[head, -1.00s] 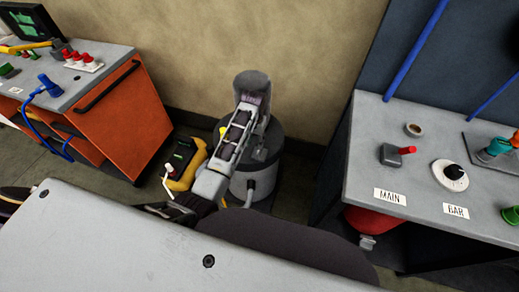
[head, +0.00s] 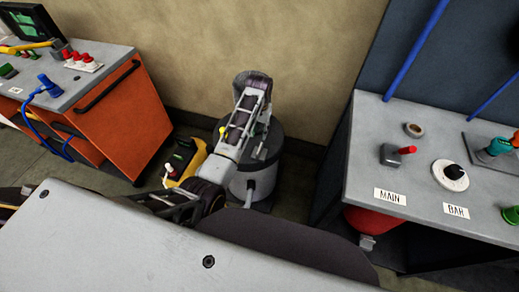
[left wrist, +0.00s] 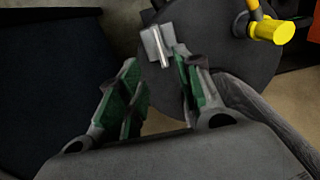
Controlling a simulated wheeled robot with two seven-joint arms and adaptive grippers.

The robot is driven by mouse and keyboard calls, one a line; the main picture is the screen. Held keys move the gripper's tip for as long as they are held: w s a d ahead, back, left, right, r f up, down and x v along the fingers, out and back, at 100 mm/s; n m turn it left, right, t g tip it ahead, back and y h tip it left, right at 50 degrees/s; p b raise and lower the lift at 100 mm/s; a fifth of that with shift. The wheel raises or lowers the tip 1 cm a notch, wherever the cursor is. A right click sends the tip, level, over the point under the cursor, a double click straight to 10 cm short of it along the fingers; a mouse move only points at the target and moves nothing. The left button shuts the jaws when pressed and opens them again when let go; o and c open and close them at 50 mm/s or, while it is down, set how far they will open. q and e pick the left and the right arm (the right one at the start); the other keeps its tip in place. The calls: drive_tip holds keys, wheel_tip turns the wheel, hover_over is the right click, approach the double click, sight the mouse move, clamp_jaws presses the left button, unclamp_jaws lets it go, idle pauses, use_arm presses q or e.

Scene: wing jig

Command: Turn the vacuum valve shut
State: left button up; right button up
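A grey drum-shaped vacuum unit (head: 258,184) with a dark top stands on the floor by the wall. The yellow valve (left wrist: 272,31) is at the drum's edge in the left wrist view, with an orange-yellow bar beside it. A small yellow part of it shows left of my arm in the head view (head: 222,130). My left gripper (left wrist: 157,75) is open and empty over the drum top. Its fingers are apart from the valve, which lies up and right of them. In the head view my arm hides much of the drum. My right gripper is not in view.
A small grey bracket (left wrist: 157,45) on the drum lies just beyond my fingertips. A yellow device (head: 182,160) stands left of the drum. An orange cabinet (head: 125,115) is at left and a grey bench (head: 365,150) at right. Some floor is free between drum and bench.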

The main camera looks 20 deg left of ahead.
sight(260, 148)
use_arm(q)
wheel_tip(260, 148, down, 12)
drive_tip(key=shift+r+b, duration=0.1)
drive_tip(key=shift+b, duration=0.3)
drive_tip(key=shift+f, duration=0.75)
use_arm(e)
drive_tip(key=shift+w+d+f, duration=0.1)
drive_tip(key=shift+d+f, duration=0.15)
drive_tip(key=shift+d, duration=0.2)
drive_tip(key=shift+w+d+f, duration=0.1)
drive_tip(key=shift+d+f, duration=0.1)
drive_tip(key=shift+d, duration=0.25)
use_arm(q)
drive_tip(key=c, duration=0.7)
clamp_jaws()
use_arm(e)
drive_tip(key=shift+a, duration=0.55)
